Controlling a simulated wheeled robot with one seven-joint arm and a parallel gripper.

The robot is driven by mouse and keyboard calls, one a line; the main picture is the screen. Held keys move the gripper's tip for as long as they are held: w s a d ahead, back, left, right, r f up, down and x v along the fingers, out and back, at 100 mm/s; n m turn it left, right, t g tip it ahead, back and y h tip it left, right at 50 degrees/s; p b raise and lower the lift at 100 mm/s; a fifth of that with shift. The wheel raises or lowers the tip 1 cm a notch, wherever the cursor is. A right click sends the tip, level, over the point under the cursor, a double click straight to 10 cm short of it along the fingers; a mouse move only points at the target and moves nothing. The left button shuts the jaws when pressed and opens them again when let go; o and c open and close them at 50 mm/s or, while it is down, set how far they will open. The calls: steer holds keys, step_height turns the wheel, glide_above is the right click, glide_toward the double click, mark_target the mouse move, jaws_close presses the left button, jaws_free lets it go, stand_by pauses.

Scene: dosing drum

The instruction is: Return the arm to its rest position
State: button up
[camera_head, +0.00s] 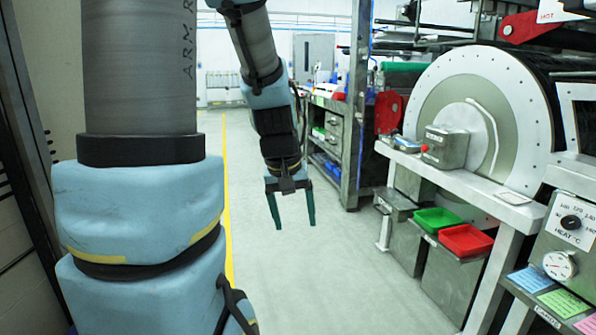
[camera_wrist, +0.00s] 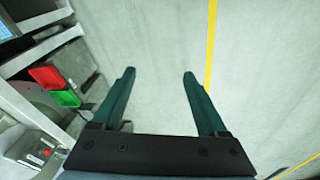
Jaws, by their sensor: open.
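My gripper (camera_head: 292,210) hangs from my arm near the middle of the head view, fingers pointing down over the bare floor. Its two green fingers stand wide apart with nothing between them. In the wrist view my gripper (camera_wrist: 159,78) also shows open and empty, with grey floor beyond the fingertips. The gripper touches nothing in either view.
At right stands a large round drum (camera_head: 532,120) behind a white bench. Below it are bins with a green tray (camera_head: 437,220) and a red tray (camera_head: 466,240). A grey shelf rack (camera_head: 349,150) stands farther back. The floor aisle (camera_head: 330,285) is clear.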

steer(key=s+a+f+m+y, duration=0.1)
steer(key=s+a+f, duration=0.2)
steer(key=s+a, duration=0.2)
step_height(320, 180, up, 15)
steer(key=p, duration=1.6)
steer(key=shift+s+a+r+g, duration=0.2)
steer(key=shift+a+g, duration=0.1)
steer(key=shift+a, duration=0.15)
